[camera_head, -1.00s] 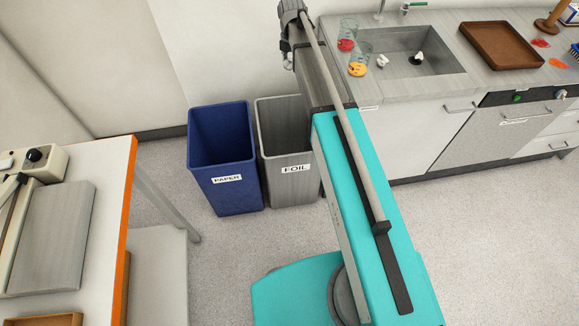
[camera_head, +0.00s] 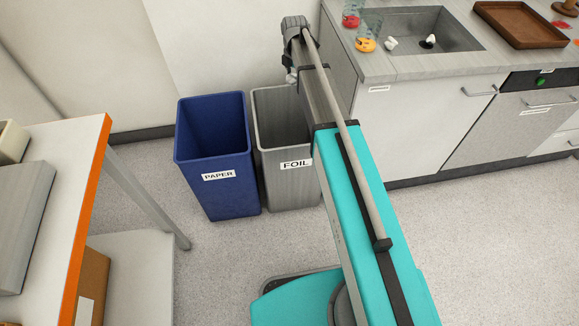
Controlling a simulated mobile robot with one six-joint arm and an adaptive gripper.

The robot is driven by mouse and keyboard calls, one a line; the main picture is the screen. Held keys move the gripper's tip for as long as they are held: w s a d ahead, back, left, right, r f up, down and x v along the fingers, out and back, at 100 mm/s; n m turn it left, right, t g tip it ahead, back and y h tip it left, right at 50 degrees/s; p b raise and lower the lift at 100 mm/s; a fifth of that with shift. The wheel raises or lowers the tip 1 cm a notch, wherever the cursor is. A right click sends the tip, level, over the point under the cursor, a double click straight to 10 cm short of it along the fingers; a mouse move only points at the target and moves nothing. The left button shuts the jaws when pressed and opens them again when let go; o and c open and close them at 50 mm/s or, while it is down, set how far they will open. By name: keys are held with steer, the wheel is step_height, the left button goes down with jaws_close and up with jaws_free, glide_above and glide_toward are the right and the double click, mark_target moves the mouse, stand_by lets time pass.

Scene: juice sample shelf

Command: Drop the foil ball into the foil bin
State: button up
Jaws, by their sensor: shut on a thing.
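The foil bin (camera_head: 290,180) is a grey, open-topped bin with a FOIL label, standing on the floor beside the paper bin. My gripper (camera_head: 291,77) is at the far end of my arm, small and partly hidden by the wrist, above the back right part of the foil bin's opening. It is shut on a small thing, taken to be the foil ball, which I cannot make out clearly. My arm covers the right edge of the bin. The visible inside of the bin looks empty.
A blue paper bin (camera_head: 215,185) stands touching or close at the left. A counter with a sink (camera_head: 445,28) and a brown tray (camera_head: 515,22) is at the right. A white table with an orange edge (camera_head: 88,220) is at the left.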

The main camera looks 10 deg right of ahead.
step_height(320, 180, down, 11)
steer(key=m+b, duration=0.1)
steer(key=b, duration=0.9)
steer(key=shift+w+d+f, duration=0.15)
steer(key=shift+w+d, duration=0.15)
steer(key=shift+d, duration=0.1)
steer(key=shift+f, duration=0.1)
steer(key=shift+f+b, duration=2.85)
steer(key=shift+b, duration=0.1)
steer(key=o, duration=0.9)
steer(key=shift+r, duration=0.1)
